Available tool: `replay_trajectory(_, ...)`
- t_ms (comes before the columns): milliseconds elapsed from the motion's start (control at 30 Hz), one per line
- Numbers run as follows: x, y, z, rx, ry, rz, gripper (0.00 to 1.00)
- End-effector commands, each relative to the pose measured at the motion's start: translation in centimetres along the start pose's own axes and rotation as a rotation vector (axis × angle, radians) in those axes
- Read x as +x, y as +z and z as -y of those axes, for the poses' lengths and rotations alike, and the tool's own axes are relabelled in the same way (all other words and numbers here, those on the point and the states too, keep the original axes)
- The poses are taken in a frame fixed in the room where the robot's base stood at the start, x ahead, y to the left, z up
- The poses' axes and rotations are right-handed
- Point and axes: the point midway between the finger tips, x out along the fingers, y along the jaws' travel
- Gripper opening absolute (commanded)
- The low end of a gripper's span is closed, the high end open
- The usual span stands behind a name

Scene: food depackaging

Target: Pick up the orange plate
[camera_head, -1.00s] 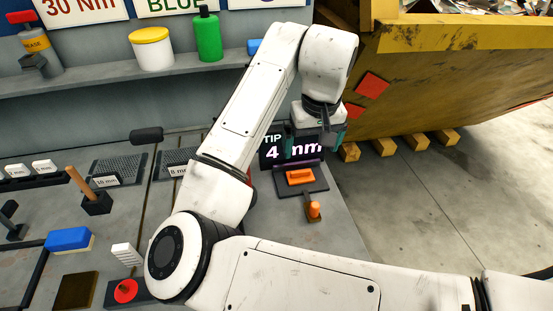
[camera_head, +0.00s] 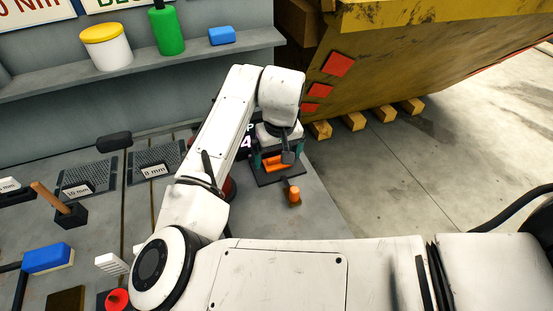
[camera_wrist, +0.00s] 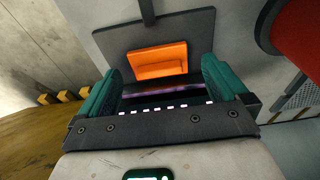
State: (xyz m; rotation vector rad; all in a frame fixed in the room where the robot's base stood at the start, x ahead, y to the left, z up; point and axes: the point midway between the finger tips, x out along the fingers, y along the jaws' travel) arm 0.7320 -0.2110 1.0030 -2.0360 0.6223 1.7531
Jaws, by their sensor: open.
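The orange plate (camera_head: 275,164) lies flat on a dark grey square base on the bench. In the wrist view the orange plate (camera_wrist: 158,60) sits between and just beyond the two teal fingertips. My gripper (camera_head: 279,157) is above it, partly covering it in the head view. In the wrist view my gripper (camera_wrist: 160,67) is open and empty, with a finger to either side of the plate and a gap at each side. I cannot tell how much height is left between the fingertips and the plate.
A black sign (camera_head: 245,142) stands behind the base, partly hidden by my arm. A small orange-topped knob (camera_head: 294,194) stands in front of it. A yellow skip (camera_head: 400,50) is close on the right. A red round object (camera_wrist: 299,35) is at the wrist view's upper right.

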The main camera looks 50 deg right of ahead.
Motion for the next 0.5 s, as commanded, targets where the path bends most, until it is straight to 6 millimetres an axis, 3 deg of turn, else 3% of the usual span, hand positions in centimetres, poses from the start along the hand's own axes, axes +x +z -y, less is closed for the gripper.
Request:
replay_trajectory(333, 0.87, 0.01, -0.02, 0.001, 0.000, -0.001, 0.99)
replay_trajectory(500, 0.85, 0.00, -0.02, 0.001, 0.000, -0.001, 0.83)
